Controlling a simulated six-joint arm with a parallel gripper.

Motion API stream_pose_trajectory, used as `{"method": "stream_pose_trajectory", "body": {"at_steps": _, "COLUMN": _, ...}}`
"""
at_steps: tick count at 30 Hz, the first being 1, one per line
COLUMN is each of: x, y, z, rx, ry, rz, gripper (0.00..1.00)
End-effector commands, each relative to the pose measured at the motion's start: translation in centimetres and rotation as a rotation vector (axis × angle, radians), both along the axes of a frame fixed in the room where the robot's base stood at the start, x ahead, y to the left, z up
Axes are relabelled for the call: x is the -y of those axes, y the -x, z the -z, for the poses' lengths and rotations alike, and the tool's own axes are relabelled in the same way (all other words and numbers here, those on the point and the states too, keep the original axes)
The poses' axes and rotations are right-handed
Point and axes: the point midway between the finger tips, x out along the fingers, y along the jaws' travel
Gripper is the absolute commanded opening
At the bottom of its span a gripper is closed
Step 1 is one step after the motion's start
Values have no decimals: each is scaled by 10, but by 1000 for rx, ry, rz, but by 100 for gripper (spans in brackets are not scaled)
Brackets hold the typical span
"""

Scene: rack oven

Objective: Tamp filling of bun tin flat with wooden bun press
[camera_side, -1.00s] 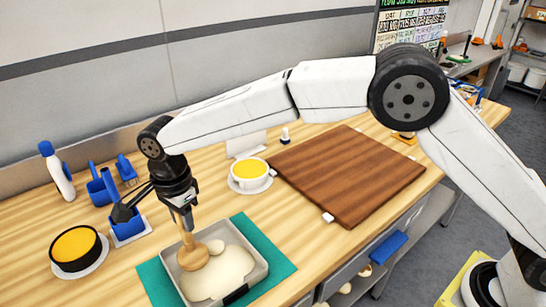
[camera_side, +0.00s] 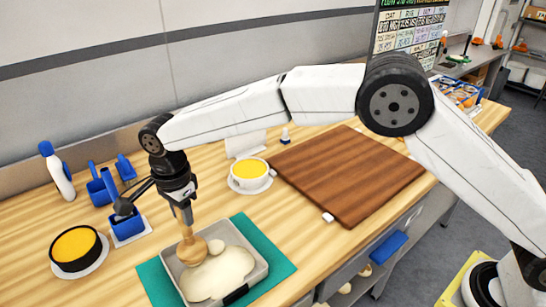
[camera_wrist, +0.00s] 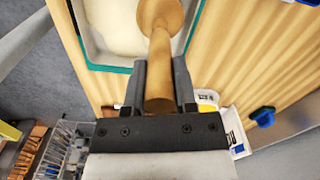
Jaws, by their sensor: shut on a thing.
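My gripper (camera_side: 182,212) is shut on the handle of the wooden bun press (camera_side: 192,250). It points down over the bun tin. The wrist view also shows the press (camera_wrist: 160,60) between my two fingers (camera_wrist: 160,88). The bun tin (camera_side: 263,269) is a grey rectangular pan on a teal mat (camera_side: 282,267). Its pale filling (camera_side: 222,275) is lumpy, with a small round lump beside the press. The press head is at the tin's back left part, on or just above the filling; I cannot tell exact contact.
A brown wooden board (camera_side: 350,175) lies right of the tin. A white cup with yellow contents (camera_side: 250,172) stands behind it. A black-rimmed yellow pot (camera_side: 77,247), blue scoops (camera_side: 103,187) and a spray bottle (camera_side: 57,172) stand at left.

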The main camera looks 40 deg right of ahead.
Motion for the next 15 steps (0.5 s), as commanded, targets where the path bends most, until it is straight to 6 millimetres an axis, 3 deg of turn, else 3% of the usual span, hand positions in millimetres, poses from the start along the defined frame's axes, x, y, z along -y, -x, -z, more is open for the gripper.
{"method": "stream_pose_trajectory", "body": {"at_steps": 15, "x": 0, "y": 0, "z": 17, "rx": 2, "ry": -2, "rz": 0, "gripper": 0}}
